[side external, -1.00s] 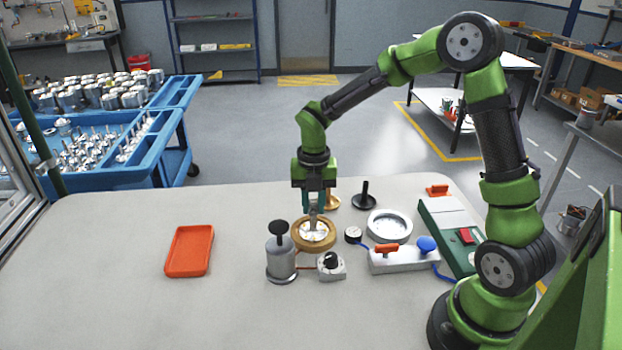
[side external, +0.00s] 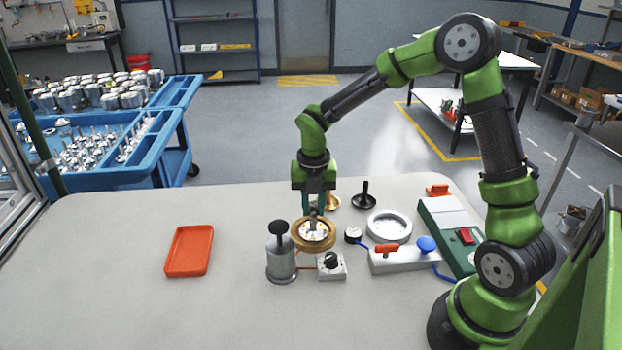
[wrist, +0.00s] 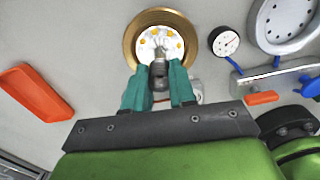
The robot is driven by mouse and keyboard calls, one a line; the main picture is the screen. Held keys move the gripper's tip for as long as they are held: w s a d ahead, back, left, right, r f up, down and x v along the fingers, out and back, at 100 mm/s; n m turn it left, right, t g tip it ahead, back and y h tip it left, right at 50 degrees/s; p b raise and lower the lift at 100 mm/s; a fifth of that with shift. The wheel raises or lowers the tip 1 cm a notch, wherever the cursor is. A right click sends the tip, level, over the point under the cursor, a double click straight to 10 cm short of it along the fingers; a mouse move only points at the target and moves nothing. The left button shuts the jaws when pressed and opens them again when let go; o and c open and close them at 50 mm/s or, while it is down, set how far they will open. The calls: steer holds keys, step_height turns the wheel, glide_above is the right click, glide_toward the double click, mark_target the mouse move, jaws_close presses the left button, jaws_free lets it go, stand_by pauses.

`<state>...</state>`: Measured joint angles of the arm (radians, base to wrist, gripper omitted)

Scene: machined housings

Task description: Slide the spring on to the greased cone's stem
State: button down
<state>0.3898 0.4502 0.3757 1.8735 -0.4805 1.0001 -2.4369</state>
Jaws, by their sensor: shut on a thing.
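My gripper (side external: 313,213) is above a brass-coloured ring (side external: 299,239) with a pale disc inside it that carries yellow dots. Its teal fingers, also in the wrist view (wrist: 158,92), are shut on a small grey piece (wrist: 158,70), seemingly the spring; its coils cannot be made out. Silver shapes show at the disc's middle, just beyond the held piece; I cannot tell whether they touch it. Behind the ring stand a black cone with an upright stem (side external: 364,197) and a brass-coloured one (side external: 333,202), partly hidden by my gripper. I cannot tell which cone is greased.
A grey canister with a black knob (side external: 281,257) and a small box with a black dial (side external: 332,266) stand in front. A gauge (side external: 353,235), a pale ring (side external: 373,226) and a levered fixture (side external: 400,260) lie right. An orange tray (side external: 188,251) lies left, with clear table around it.

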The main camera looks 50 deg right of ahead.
steer(key=shift+f, duration=0.25)
stand_by(0.3)
steer(key=shift+c, duration=1.9)
jaws_free()
steer(key=shift+r, duration=4)
